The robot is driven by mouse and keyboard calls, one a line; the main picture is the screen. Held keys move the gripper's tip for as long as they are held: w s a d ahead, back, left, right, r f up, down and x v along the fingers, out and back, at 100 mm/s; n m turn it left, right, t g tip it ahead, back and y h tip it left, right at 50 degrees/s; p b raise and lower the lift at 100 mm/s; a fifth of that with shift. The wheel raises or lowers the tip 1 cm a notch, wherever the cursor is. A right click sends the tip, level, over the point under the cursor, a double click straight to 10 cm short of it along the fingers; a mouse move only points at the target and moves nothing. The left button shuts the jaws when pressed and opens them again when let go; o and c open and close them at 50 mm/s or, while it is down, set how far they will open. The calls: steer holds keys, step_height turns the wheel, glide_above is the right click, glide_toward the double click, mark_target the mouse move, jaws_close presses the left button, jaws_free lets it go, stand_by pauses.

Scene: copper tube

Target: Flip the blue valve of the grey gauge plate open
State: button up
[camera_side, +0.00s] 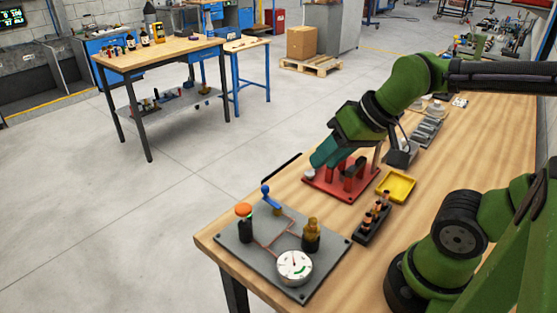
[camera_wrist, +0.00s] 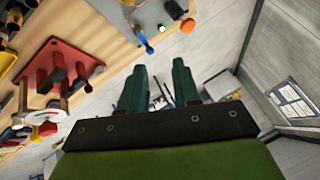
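The grey gauge plate (camera_side: 248,257) lies at the near left corner of the wooden bench. Its blue valve (camera_side: 269,197) stands near the plate's back edge, with the handle slanting up to a round end. The blue valve also shows in the wrist view (camera_wrist: 144,41), above the fingers, on the grey plate (camera_wrist: 152,14). My gripper (camera_side: 317,163) is over the red plate's left side, behind and to the right of the blue valve and apart from it. In the wrist view my gripper's (camera_wrist: 159,66) green fingers are spread with nothing between them.
The grey plate also bears an orange-topped knob (camera_side: 243,209), a brass fitting (camera_side: 311,233) and a white dial gauge (camera_side: 295,266). A red plate (camera_side: 347,190) with upright red parts lies under my arm. A yellow tray (camera_side: 397,187) and a dark rack (camera_side: 373,222) stand to the right.

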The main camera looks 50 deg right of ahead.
mark_target(265, 186)
steer(key=shift+o, duration=1.4)
steer(key=w+d+f+g+h, duration=0.1)
steer(key=w+g, duration=0.4)
steer(key=w, duration=1.2)
steer(key=shift+d+f+g+h, duration=0.3)
steer(key=shift+d+f+g, duration=0.1)
steer(key=shift+f, duration=0.1)
steer(key=shift+m+g, duration=0.3)
steer(key=shift+g, duration=0.1)
steer(key=f, duration=0.5)
steer(key=w+f, duration=0.1)
steer(key=f, duration=0.9)
steer(key=shift+w+d, duration=0.15)
steer(key=shift+d, duration=0.1)
jaws_close()
